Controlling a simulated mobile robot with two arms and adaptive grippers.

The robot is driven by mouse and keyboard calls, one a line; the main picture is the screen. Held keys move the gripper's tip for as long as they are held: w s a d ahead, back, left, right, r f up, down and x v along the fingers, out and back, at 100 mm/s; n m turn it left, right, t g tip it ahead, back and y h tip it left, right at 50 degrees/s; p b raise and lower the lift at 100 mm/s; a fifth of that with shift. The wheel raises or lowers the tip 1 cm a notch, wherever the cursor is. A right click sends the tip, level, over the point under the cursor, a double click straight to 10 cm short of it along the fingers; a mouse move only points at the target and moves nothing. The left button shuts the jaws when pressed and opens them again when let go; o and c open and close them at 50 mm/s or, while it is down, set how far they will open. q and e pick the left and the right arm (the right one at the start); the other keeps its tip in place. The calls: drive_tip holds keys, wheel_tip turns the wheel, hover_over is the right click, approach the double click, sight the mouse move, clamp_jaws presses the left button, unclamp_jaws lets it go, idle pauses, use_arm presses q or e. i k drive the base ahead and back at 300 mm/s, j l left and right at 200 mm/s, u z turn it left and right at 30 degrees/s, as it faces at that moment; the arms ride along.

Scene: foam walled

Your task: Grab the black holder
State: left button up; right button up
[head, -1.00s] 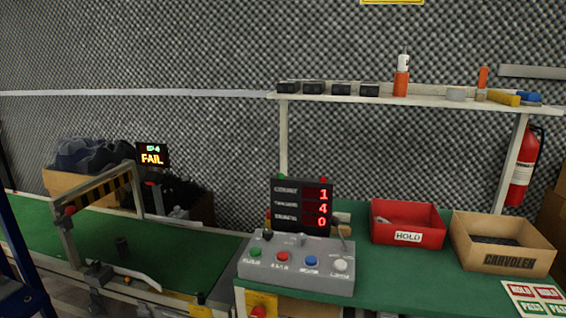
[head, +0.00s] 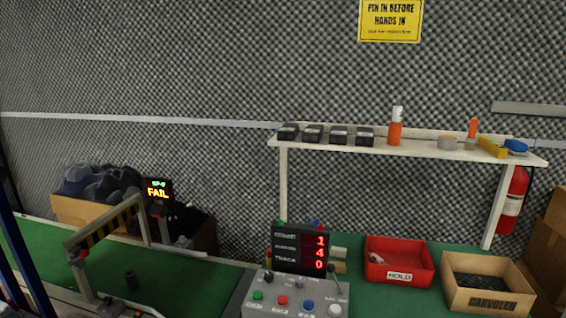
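Several black box-shaped items (head: 313,134) sit in a row on the left part of the white shelf. I cannot tell which of these black things is the holder. Neither of my grippers shows in the head view.
A grey control box (head: 297,295) with buttons and a counter display (head: 300,249) stands at the front centre. A red HOLD bin (head: 430,260) and a cardboard box (head: 525,295) stand to its right. The striped gate (head: 105,225) spans the belt. The shelf (head: 420,151) overhangs the bench.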

sight(130, 278)
drive_tip(key=i+j+u, duration=0.4)
drive_tip(key=i+j, duration=0.3)
drive_tip(key=j, duration=0.15)
drive_tip(key=i+j+u, duration=0.35)
drive_tip(key=i+j, duration=0.25)
drive_tip(key=i, duration=0.2)
